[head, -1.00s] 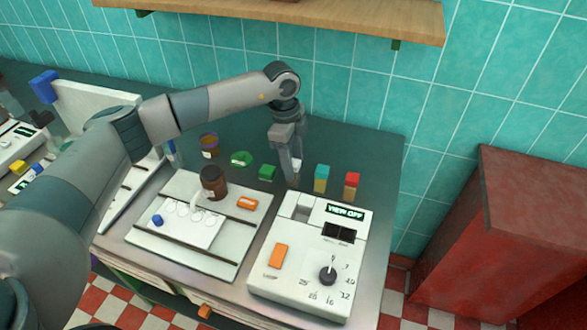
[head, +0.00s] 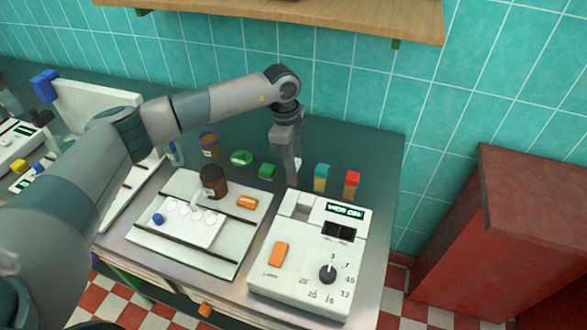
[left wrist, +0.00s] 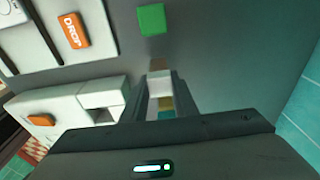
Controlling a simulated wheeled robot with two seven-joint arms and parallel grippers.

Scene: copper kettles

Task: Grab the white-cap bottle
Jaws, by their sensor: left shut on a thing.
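My left gripper (head: 293,172) points down at the back of the counter, behind the white device. It is shut on the white-cap bottle. In the left wrist view, the white cap (left wrist: 160,84) shows between the two fingers. The fingers hide most of this bottle in the head view, and I cannot tell whether its base touches the counter. A teal-cap bottle (head: 321,172) and a red-cap bottle (head: 352,180) stand upright to the right of the gripper. My right gripper is not in view.
A white device (head: 310,250) with a knob stands just in front. A green block (head: 267,171), a green dish (head: 241,158) and a brown jar (head: 209,146) are left of the gripper. A wooden shelf (head: 300,12) hangs above.

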